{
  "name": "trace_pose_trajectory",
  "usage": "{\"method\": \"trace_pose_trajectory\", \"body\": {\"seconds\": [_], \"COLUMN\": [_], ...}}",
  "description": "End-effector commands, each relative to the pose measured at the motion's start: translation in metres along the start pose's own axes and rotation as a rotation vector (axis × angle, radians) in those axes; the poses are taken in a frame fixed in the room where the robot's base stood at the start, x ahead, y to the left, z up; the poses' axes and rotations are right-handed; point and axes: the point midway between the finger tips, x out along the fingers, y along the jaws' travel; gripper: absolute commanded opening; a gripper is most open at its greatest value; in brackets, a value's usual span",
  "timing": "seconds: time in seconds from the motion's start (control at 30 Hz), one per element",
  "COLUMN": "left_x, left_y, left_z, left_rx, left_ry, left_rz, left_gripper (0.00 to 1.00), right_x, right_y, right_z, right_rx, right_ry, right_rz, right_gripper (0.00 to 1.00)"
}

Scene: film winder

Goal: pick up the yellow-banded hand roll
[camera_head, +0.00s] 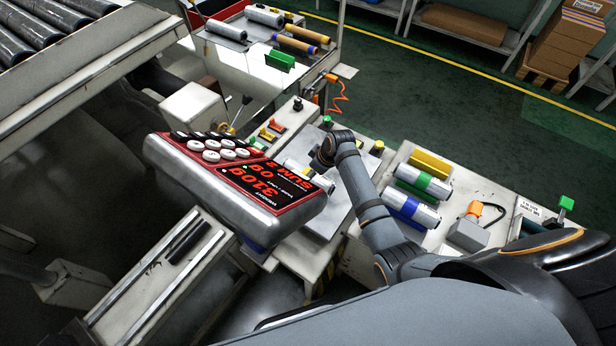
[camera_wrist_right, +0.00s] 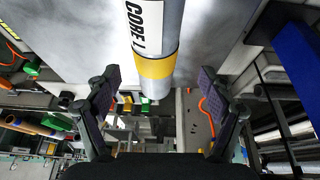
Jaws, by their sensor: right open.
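The yellow-banded hand roll (camera_wrist_right: 155,68) shows in the right wrist view as a white roll marked "CORE 1", with a yellow band near its lower end. My right gripper (camera_wrist_right: 158,82) is open, with one finger on each side of the banded end in the picture. Gaps show on both sides, and the depth between roll and fingers is hard to tell. In the head view my right gripper (camera_head: 322,155) is over the metal plate at the middle table. A pale roll (camera_head: 300,171) beneath it is partly hidden by the display panel. My left gripper is not in view.
A red and black display panel (camera_head: 290,190) blocks part of the table. On the right table lie a yellow piece (camera_head: 430,163), a green-banded roll (camera_head: 424,182) and a blue-banded roll (camera_head: 411,208). A box with an orange part (camera_head: 472,210) stands near them.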

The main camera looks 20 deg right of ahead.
Motion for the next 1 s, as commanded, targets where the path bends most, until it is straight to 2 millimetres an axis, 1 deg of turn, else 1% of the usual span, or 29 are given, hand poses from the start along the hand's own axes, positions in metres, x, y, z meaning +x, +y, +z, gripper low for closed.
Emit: {"method": "trace_pose_trajectory", "body": {"seconds": [0.07, 0.13, 0.3, 0.4, 0.6, 0.67, 1.0], "left_x": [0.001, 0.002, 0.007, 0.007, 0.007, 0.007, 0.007], "left_y": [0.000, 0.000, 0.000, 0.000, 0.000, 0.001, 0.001], "left_z": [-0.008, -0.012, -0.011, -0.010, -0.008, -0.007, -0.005], "left_rx": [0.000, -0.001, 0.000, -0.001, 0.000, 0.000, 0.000], "left_ry": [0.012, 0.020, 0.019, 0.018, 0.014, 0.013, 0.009], "left_rz": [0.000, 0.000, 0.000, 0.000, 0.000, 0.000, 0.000], "left_gripper": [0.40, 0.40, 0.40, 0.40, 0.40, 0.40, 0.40], "right_x": [0.006, 0.018, 0.045, 0.051, 0.051, 0.051, 0.051], "right_y": [0.001, 0.004, 0.007, 0.008, 0.007, 0.007, 0.007], "right_z": [0.000, 0.000, 0.000, -0.001, -0.001, 0.000, 0.000], "right_rx": [0.000, 0.000, 0.001, 0.000, 0.000, 0.000, 0.000], "right_ry": [-0.002, -0.002, -0.001, 0.000, 0.000, 0.000, -0.001], "right_rz": [-0.001, -0.002, -0.001, 0.001, 0.001, 0.001, 0.001], "right_gripper": [0.82, 0.82, 0.82, 0.82, 0.82, 0.75, 0.29]}}
